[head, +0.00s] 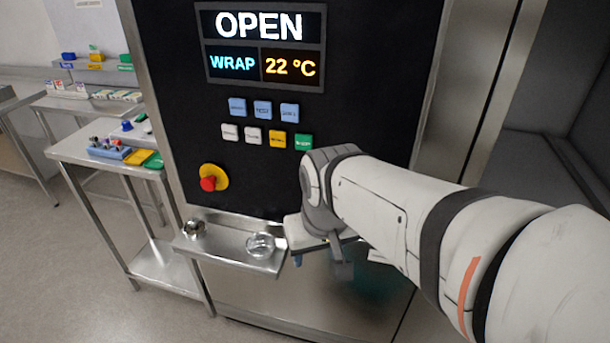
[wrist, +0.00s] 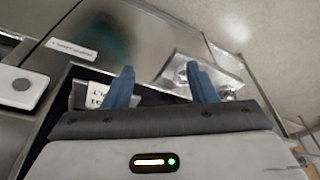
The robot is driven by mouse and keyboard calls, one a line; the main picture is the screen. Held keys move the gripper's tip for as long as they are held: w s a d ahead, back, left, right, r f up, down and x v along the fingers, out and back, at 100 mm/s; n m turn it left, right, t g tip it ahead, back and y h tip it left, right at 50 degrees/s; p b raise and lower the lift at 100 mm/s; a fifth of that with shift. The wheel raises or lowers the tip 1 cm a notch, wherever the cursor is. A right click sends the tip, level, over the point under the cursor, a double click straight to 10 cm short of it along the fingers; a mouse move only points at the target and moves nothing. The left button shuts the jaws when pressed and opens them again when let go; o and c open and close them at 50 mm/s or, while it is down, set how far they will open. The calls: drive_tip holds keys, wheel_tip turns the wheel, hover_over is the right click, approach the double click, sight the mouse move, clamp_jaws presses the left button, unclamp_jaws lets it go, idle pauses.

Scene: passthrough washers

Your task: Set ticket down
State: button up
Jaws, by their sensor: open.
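My gripper (wrist: 163,84) is open, its two blue fingers spread with nothing visible between them in the wrist view. A white card with dark printing (wrist: 97,94), which looks like the ticket, shows just left of the left finger. It lies in or against a dark-edged recess and is partly hidden by the gripper body. It appears apart from the fingers, though I cannot tell how near. In the head view my gripper is below the panel's buttons, mostly hidden by my wrist. A small white patch (head: 378,256) right of it may be the same card.
A steel shelf (head: 226,254) left of my gripper holds a metal piece (head: 194,228) and a clear round dish (head: 260,245). The black panel (head: 275,185) has a red emergency knob (head: 208,183) and reads OPEN. A side table (head: 85,145) stands at left.

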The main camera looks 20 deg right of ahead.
drive_tip(key=o, duration=0.4)
drive_tip(key=w+d+m, duration=0.1)
drive_tip(key=w+d, duration=0.1)
drive_tip(key=w+d+r+m+g, duration=0.1)
drive_tip(key=w+d, duration=0.1)
drive_tip(key=w+d+r+m+p, duration=0.1)
drive_tip(key=w+d, duration=0.1)
drive_tip(key=w, duration=0.1)
drive_tip(key=shift+g, duration=0.3)
drive_tip(key=o, duration=0.5)
drive_tip(key=w+d+m, duration=0.1)
drive_tip(key=d, duration=0.1)
drive_tip(key=w+d+m, duration=0.1)
drive_tip(key=w+d, duration=0.1)
drive_tip(key=w+d+m+g, duration=0.1)
drive_tip(key=d, duration=0.1)
drive_tip(key=shift+w+f+p, duration=0.15)
drive_tip(key=shift+w+p, duration=0.2)
drive_tip(key=shift+w, duration=0.05)
drive_tip(key=shift+o, duration=0.2)
drive_tip(key=shift+w+d+f, duration=0.1)
drive_tip(key=shift+f, duration=0.15)
drive_tip(key=f+p, duration=0.1)
drive_tip(key=f, duration=0.6)
drive_tip(key=shift+d+f, duration=0.15)
drive_tip(key=shift+d, duration=0.05)
drive_tip(key=shift+c, duration=0.4)
